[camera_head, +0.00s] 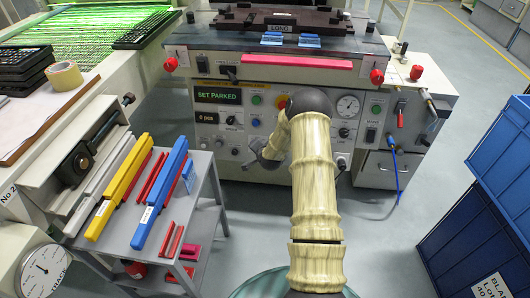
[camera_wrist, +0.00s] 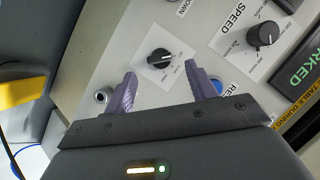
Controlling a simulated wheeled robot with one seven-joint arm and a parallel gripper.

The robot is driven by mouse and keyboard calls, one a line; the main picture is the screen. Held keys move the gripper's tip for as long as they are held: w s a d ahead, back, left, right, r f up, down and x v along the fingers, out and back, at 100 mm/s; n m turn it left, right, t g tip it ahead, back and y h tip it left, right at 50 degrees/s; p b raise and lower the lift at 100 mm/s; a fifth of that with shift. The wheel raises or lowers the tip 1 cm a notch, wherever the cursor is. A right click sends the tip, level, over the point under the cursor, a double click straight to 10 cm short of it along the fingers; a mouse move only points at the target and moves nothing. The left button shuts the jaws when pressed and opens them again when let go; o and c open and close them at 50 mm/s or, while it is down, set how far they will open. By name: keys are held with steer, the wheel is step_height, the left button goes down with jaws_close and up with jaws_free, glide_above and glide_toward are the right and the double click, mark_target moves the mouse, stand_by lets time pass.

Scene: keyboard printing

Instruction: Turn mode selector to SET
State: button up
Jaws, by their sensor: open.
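The mode selector (camera_wrist: 159,56) is a small black knob with a white pointer line on a pale label plate, near the middle top of the wrist view. Its label text is too small to read. My gripper (camera_wrist: 160,69) is open, its two purple fingers on either side of the knob with gaps between. Whether they reach the knob's depth is unclear. In the head view my gripper (camera_head: 262,158) is by the front panel (camera_head: 280,170), partly behind my arm. I cannot make out the selector there. The panel's display (camera_head: 217,96) reads "SET PARKED".
A blue button (camera_wrist: 217,86) is close beside the right finger, with a black speed knob (camera_wrist: 262,35) farther right. A grey cart (camera_head: 205,190) with coloured bars stands left; blue crates (camera_head: 480,215) stand right.

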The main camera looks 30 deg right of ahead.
steer(key=p+v, duration=0.3)
steer(key=v, duration=0.9)
steer(key=shift+a+r, duration=0.1)
steer(key=shift+r, duration=0.1)
